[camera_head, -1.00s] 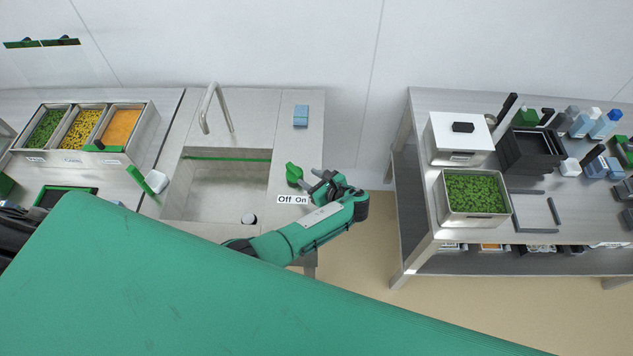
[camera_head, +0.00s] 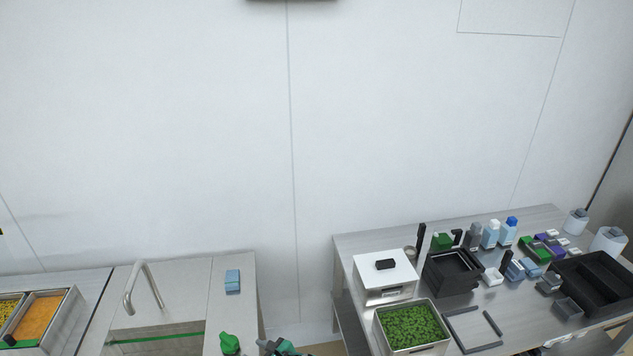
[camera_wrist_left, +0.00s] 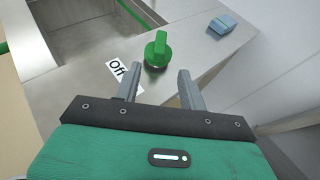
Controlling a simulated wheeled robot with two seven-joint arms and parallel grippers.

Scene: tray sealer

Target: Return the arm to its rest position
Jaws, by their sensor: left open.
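My left gripper (camera_wrist_left: 160,88) is open and empty in the left wrist view, with its two grey fingers apart. The green knob (camera_wrist_left: 157,50) stands on the steel counter just beyond the fingers, not between them. An "Off" label (camera_wrist_left: 119,70) lies beside the knob, partly hidden by a finger. In the head view only a small part of my left gripper (camera_head: 274,346) shows at the bottom edge, just right of the green knob (camera_head: 229,343). My right gripper is not in view.
A blue sponge-like block (camera_head: 232,281) lies on the sink counter, behind the knob. The tap (camera_head: 146,285) rises at the sink's back. A gap separates this counter from the right table (camera_head: 350,243), which holds a steel pan of green pieces (camera_head: 412,325), a white-lidded container (camera_head: 386,272) and bottles.

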